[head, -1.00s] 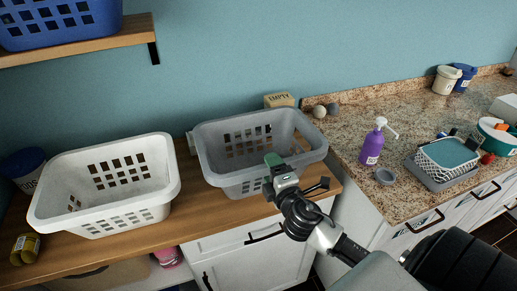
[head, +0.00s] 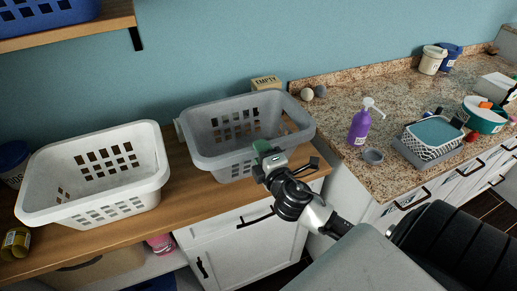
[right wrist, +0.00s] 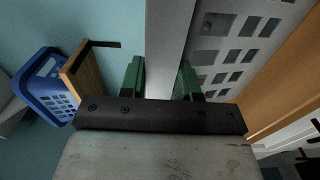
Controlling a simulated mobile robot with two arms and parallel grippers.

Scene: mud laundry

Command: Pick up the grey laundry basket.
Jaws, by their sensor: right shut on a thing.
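The grey laundry basket (head: 228,166) stands upright on the wooden counter in the head view, and it looks empty. My right gripper (head: 268,156) is at the near rim of this basket, right of its middle. In the right wrist view, the green fingers of my right gripper (right wrist: 161,78) are on either side of the grey rim, shut on it. The perforated wall of the grey basket (right wrist: 237,28) shows to the right there. I cannot tell any gap between the basket and the counter. My left gripper is not in view.
A white basket (head: 95,205) stands on the wooden counter (head: 190,197) to the left. A blue basket (head: 45,12) is on the shelf above. The granite counter (head: 345,98) at right holds a purple pump bottle (head: 360,128), a grey lid and a small mesh basket (head: 432,140).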

